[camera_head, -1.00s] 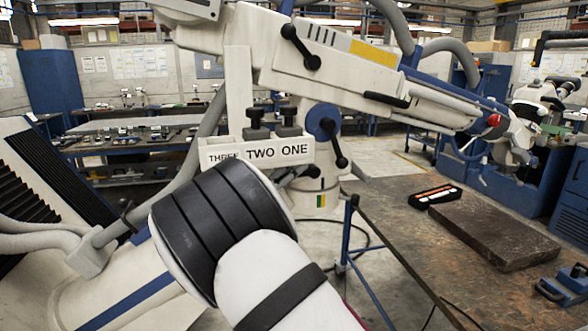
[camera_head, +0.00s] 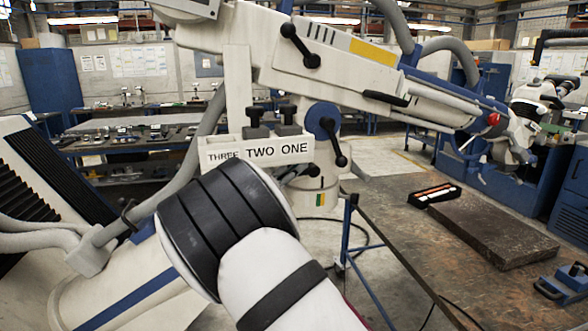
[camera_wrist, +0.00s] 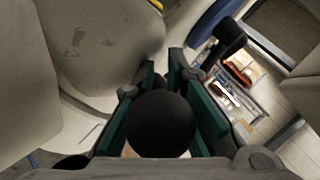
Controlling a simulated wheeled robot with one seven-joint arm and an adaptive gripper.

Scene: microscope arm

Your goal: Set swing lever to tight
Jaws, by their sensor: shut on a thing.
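In the wrist view, my gripper (camera_wrist: 174,78) has its green-padded fingers closed around a black lever with a round ball end (camera_wrist: 160,125). The ball sits low between the fingers and hides part of the lever. I cannot tell for certain which lever of the microscope arm this is. In the head view, the white microscope arm (camera_head: 345,75) carries a black two-ball lever (camera_head: 300,45) on its upper side. Another black lever (camera_head: 332,135) sits on a blue disc and points down to the right. My gripper is not visible in the head view.
A label plate (camera_head: 257,150) reading THREE, TWO, ONE sits below black knobs (camera_head: 272,122). A workbench (camera_head: 415,235) at right holds a dark slab (camera_head: 495,230). Pale surfaces (camera_wrist: 95,40) crowd the gripper's left.

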